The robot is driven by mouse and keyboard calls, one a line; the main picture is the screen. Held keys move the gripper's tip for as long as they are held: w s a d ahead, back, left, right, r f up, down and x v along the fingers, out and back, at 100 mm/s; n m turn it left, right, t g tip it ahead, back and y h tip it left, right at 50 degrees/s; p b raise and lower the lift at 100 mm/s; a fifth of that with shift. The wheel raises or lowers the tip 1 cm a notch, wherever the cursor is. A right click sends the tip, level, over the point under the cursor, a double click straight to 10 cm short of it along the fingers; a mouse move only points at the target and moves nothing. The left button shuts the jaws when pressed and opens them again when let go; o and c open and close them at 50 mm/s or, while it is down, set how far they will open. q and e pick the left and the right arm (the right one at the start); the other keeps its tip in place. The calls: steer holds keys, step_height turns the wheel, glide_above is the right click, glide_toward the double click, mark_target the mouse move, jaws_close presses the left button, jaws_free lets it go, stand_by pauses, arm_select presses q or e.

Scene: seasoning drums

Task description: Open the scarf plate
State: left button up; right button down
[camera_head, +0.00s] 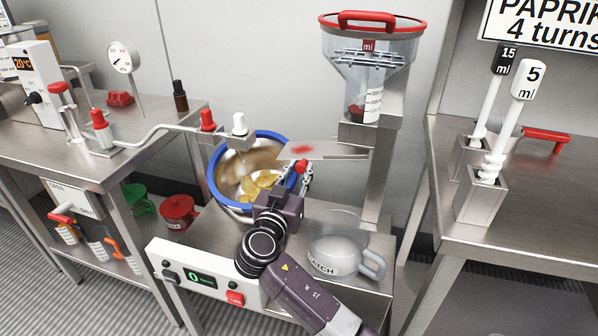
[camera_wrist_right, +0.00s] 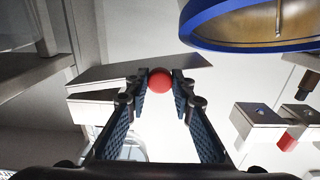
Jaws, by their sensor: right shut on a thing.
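The scarf plate (camera_head: 335,151) is a flat metal plate sticking out to the left beneath the clear hopper (camera_head: 369,65). Some red powder lies on it. My right gripper (camera_head: 301,170) is at the plate's left end, shut on its red knob. In the right wrist view the round red knob (camera_wrist_right: 160,80) sits between the two fingertips (camera_wrist_right: 160,85), with the plate (camera_wrist_right: 115,70) just behind it. The hopper has a red-handled lid and a little dark red powder low inside. My left gripper is in neither view.
A blue-rimmed bowl (camera_head: 217,176) with yellow chips stands left of my gripper. A clear jug (camera_head: 335,243) stands below the hopper, beside my arm. A scale display (camera_head: 203,278) is in front. Long-handled scoops (camera_head: 492,130) stand in holders on the right table.

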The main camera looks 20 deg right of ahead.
steer(key=shift+s, duration=0.1)
steer(key=shift+s+d+f, duration=0.1)
steer(key=shift+s, duration=0.1)
steer(key=shift+s+d+n+t+y+p, duration=0.1)
steer(key=shift+s+n+t+y+p, duration=0.2)
steer(key=shift+n+y, duration=0.15)
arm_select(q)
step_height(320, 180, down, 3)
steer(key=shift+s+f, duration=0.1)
arm_select(e)
steer(key=shift+s+n+t+y, duration=0.35)
steer(key=shift+s+y, duration=0.15)
steer(key=shift+y, duration=0.15)
steer(key=c, duration=1.7)
jaws_free()
steer(key=shift+o, duration=0.2)
steer(key=shift+s, duration=0.1)
